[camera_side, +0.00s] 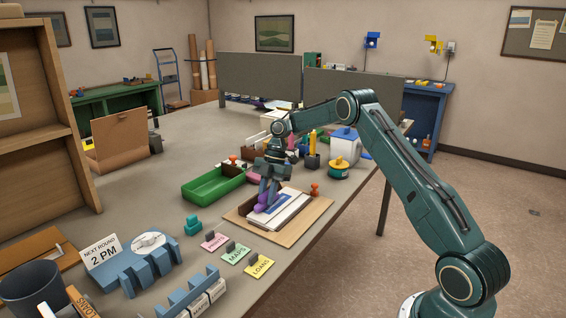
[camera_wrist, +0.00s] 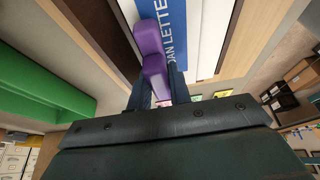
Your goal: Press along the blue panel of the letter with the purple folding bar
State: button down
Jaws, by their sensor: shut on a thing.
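The letter (camera_side: 290,208) lies on a tan board (camera_side: 305,221) on the table. Its blue panel (camera_wrist: 178,32) carries white lettering, partly readable as "AN LETTE", in the wrist view. My gripper (camera_side: 268,183) is above the letter's left part and shut on the purple folding bar (camera_side: 264,201). In the wrist view the bar (camera_wrist: 150,50) sits between the two dark fingers, its far end beside the left edge of the blue panel. I cannot tell whether the bar touches the letter.
A green tray (camera_side: 215,186) stands left of the board. An orange-red knob (camera_side: 315,189) is at the board's right corner.

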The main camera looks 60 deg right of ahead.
aim_at(262, 197)
jog(key=shift+a, duration=0.15)
jog(key=shift+a+f, duration=0.15)
jog(key=shift+a, duration=1)
jog(key=shift+a, duration=0.2)
jog(key=shift+a, duration=1.05)
jog(key=shift+r, duration=4.1)
jog(key=shift+d, duration=0.1)
